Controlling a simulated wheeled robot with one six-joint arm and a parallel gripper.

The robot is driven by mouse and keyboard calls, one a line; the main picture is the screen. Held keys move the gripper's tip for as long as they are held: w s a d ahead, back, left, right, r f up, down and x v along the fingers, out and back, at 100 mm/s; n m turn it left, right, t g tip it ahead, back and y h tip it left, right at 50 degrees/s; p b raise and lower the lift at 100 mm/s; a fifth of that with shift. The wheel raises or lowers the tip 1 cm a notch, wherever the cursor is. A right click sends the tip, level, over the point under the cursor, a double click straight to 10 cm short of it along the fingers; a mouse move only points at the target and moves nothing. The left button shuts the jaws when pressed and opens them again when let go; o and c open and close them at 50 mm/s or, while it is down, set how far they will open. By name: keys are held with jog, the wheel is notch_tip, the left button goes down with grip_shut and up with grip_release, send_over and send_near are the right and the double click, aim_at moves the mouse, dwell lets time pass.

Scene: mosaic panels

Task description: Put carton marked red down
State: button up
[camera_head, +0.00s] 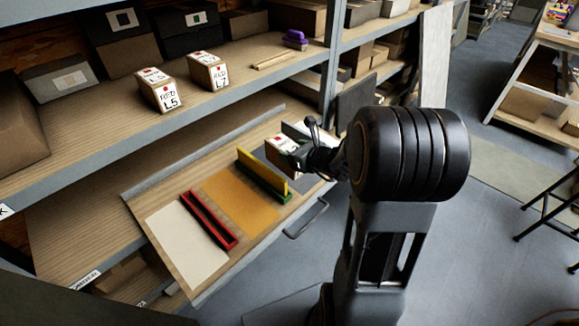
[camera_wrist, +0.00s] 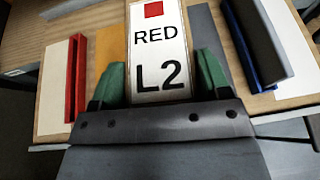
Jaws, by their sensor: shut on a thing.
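A white-faced carton (camera_wrist: 159,50) marked RED L2, with a red square, sits between the green fingers of my gripper (camera_wrist: 161,85) in the wrist view. The gripper is shut on it. In the head view the carton (camera_head: 281,152) shows at the tip of my gripper (camera_head: 296,150), over the far right part of a pull-out wooden board. A grey panel (camera_head: 315,184) lies there, right of the yellow and green divider (camera_head: 262,175). Whether the carton's underside touches the board is hidden.
The board also has an orange panel (camera_head: 240,205), a red divider (camera_head: 208,220) and a white panel (camera_head: 185,245). A blue divider (camera_wrist: 250,45) stands right of the carton. Cartons marked RED L5 (camera_head: 160,91) and RED L7 (camera_head: 208,72) stand on the shelf above.

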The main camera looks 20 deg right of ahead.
jog(key=s+d, duration=0.4)
jog(key=d, duration=0.4)
jog(key=shift+n+y, duration=0.4)
jog(key=shift+y, duration=0.1)
jog(key=shift+w+a+f+b, duration=0.25)
jog(key=shift+w+a+f, duration=0.15)
jog(key=shift+w+f, duration=1.75)
jog(key=shift+w+a+f+b, duration=0.3)
jog(key=shift+w+a+f, duration=0.15)
jog(key=shift+w+f, duration=1.75)
jog(key=shift+w+a+f+b, duration=0.25)
jog(key=shift+w+a+f, duration=0.15)
jog(key=shift+w+f, duration=1.75)
jog(key=shift+w, duration=0.1)
jog(key=o, duration=1.5)
jog(key=shift+f, duration=0.1)
jog(key=shift+c, duration=0.2)
